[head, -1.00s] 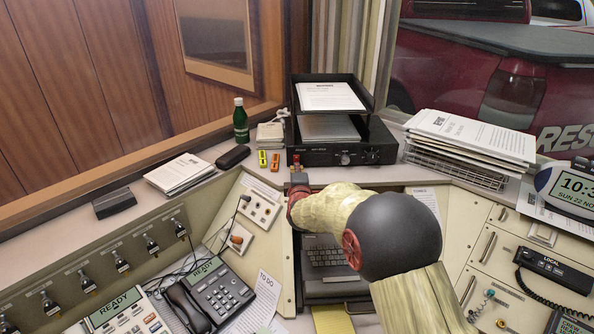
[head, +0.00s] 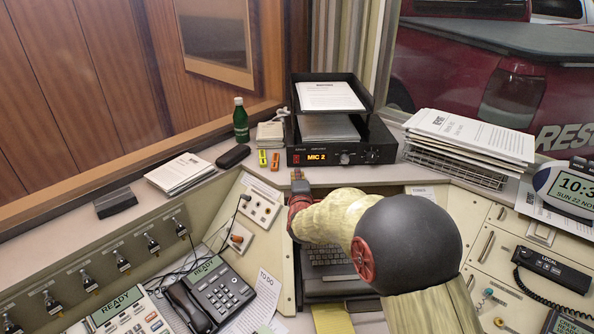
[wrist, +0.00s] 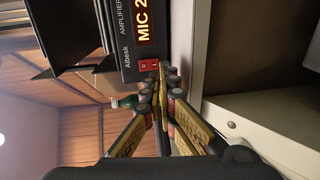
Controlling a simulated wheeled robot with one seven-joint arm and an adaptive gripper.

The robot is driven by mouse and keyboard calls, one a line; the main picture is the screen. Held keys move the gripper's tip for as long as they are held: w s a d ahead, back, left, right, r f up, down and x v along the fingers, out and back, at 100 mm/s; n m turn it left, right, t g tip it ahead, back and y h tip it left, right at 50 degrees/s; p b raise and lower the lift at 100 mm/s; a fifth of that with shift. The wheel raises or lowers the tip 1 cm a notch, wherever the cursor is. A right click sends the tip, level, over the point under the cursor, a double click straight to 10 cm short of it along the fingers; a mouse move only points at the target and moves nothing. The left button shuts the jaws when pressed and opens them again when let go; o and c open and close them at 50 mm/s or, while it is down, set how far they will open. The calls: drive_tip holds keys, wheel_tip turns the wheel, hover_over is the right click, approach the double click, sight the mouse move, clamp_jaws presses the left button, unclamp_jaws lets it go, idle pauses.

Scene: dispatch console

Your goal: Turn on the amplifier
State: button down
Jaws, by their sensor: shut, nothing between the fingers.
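The amplifier (head: 376,155) is a black box at the back of the console, under a black paper tray. Its display (head: 317,157) is lit and reads "MIC 2" in orange. The display also shows lit in the wrist view (wrist: 144,22). A red power switch (wrist: 149,66) sits at the end of the front panel; it shows small at the panel's left in the head view (head: 296,158). My gripper (head: 299,177) is shut and empty, just in front of the panel's left end. In the wrist view its fingertips (wrist: 163,70) are close by the switch; I cannot tell whether they touch.
A green bottle (head: 241,120), a yellow marker and an orange marker (head: 275,161) stand or lie left of the amplifier. A wire rack with papers (head: 470,137) is to the right. A laptop (head: 330,258) lies in the recess below my arm.

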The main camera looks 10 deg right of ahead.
drive_tip(key=s+a, duration=0.1)
drive_tip(key=s, duration=0.5)
drive_tip(key=shift+s+r, duration=0.2)
drive_tip(key=shift+r, duration=0.2)
drive_tip(key=s+a+r+m+g+y+p, duration=0.1)
drive_tip(key=s+r+m+g+y, duration=0.2)
drive_tip(key=s, duration=0.6)
drive_tip(key=s+a+r+m+g+y, duration=0.1)
drive_tip(key=s+r+m+g, duration=0.1)
drive_tip(key=s+r+m, duration=0.45)
drive_tip(key=s+d+f+m+g, duration=0.1)
drive_tip(key=s+m+g, duration=0.1)
drive_tip(key=s, duration=0.7)
drive_tip(key=s+d+f+m+g+h, duration=0.1)
drive_tip(key=s+m+g, duration=0.1)
drive_tip(key=s, duration=0.7)
drive_tip(key=s+d+f+m+g+p, duration=0.1)
drive_tip(key=s+d+f+m, duration=0.1)
drive_tip(key=s, duration=0.8)
drive_tip(key=shift+m+g, duration=0.35)
drive_tip(key=shift+g, duration=0.05)
drive_tip(key=c, duration=2.6)
unclamp_jaws()
